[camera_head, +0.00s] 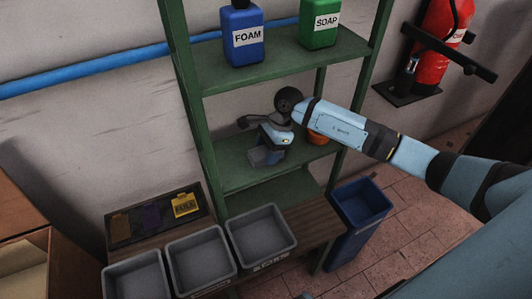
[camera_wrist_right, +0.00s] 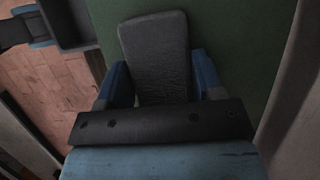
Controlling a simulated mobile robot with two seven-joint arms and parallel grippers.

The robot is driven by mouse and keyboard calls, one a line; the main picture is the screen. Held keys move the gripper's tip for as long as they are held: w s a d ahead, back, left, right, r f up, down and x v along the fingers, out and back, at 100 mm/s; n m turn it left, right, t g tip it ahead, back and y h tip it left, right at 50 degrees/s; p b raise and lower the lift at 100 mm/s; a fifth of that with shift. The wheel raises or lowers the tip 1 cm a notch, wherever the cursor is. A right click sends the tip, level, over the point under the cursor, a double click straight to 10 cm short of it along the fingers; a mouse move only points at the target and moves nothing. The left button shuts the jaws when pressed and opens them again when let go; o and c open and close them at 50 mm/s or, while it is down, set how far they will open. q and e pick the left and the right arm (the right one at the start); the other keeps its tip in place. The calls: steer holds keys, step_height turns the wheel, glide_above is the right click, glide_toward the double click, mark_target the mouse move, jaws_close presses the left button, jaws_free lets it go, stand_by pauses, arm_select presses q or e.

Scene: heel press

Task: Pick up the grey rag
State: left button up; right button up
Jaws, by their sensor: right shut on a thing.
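The grey rag (camera_wrist_right: 155,45) lies between the two blue fingers of my right gripper (camera_wrist_right: 160,88) in the right wrist view, with the green shelf behind it. In the head view my right gripper (camera_head: 266,156) reaches over the middle green shelf board (camera_head: 232,172) and is shut on the rag. The gripper hides much of the rag there. I cannot tell whether the rag touches the board. My left gripper is not in view.
A blue FOAM jug (camera_head: 243,38) and a green SOAP jug (camera_head: 319,28) stand on the upper board. An orange object (camera_head: 317,137) is partly behind my right arm. Grey bins (camera_head: 262,236) stand below, beside a blue bin (camera_head: 358,206). A red extinguisher (camera_head: 437,40) hangs at right.

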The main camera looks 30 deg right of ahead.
steer(key=shift+r+p, duration=0.45)
steer(key=shift+p, duration=0.05)
steer(key=r, duration=0.7)
steer(key=shift+s+p, duration=0.4)
steer(key=s+a, duration=0.1)
steer(key=s, duration=1.8)
steer(key=shift+f, duration=0.2)
steer(key=shift+o, duration=0.3)
steer(key=shift+a, duration=0.1)
